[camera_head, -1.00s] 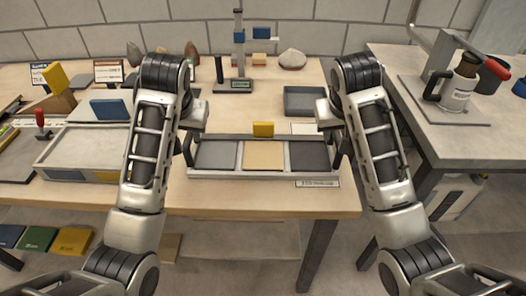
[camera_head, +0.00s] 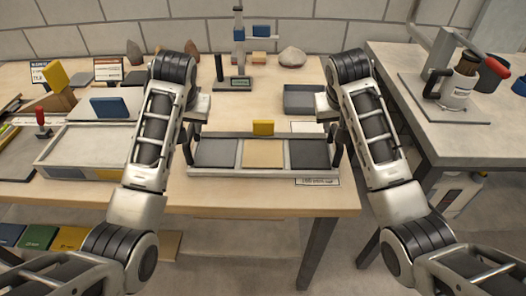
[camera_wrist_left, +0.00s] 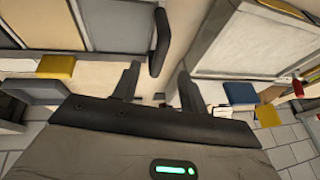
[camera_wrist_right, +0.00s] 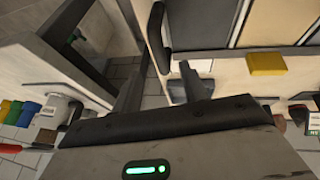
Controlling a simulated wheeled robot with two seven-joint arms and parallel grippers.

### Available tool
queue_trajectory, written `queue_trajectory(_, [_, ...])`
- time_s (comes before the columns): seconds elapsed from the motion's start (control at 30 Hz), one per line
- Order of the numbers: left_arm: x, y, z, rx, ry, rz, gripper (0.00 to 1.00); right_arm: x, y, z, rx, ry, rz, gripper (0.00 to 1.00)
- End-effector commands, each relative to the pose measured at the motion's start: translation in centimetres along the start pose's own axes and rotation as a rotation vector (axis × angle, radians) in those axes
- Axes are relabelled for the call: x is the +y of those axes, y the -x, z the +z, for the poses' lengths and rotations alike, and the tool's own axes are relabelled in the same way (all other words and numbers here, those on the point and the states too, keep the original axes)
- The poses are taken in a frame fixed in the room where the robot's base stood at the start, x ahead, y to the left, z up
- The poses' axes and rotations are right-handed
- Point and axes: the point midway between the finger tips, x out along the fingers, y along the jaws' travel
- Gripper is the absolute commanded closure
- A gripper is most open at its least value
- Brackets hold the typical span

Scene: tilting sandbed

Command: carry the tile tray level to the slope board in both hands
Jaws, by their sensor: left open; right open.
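The tile tray (camera_head: 262,173) is a pale, shallow tray with a grey, a beige and a dark grey tile side by side. It sits flat on the wooden table, with a black upright handle at each end. My left gripper (camera_head: 188,140) is open at the left handle, which shows just ahead between its fingers (camera_wrist_left: 157,85) in the left wrist view. My right gripper (camera_head: 334,138) is open at the right handle, just ahead between its fingers (camera_wrist_right: 163,85) in the right wrist view. A pale framed panel (camera_head: 45,158) lies left; I cannot tell if it is the slope board.
A yellow block (camera_head: 263,127) is at the tray's far rim. Behind stand a dark bin (camera_head: 300,100) and a measuring stand (camera_head: 238,84). A grey side table (camera_head: 450,135) stands at right, across a gap.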

Motion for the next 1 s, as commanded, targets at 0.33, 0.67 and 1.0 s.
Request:
queue_trajectory(0.33, [0.0,-6.7,0.1,-0.003,-0.001,0.001,0.57,0.1,-6.7,0.0,-0.002,0.000,0.001,0.57])
queue_trajectory(0.67, [0.0,-9.4,-0.1,0.002,0.000,0.001,0.57,0.1,-9.4,-0.1,0.001,-0.001,0.000,0.57])
queue_trajectory(1.0, [0.0,-9.4,-0.1,0.002,0.000,0.001,0.71,0.0,-9.5,0.0,0.001,-0.001,0.000,0.71])
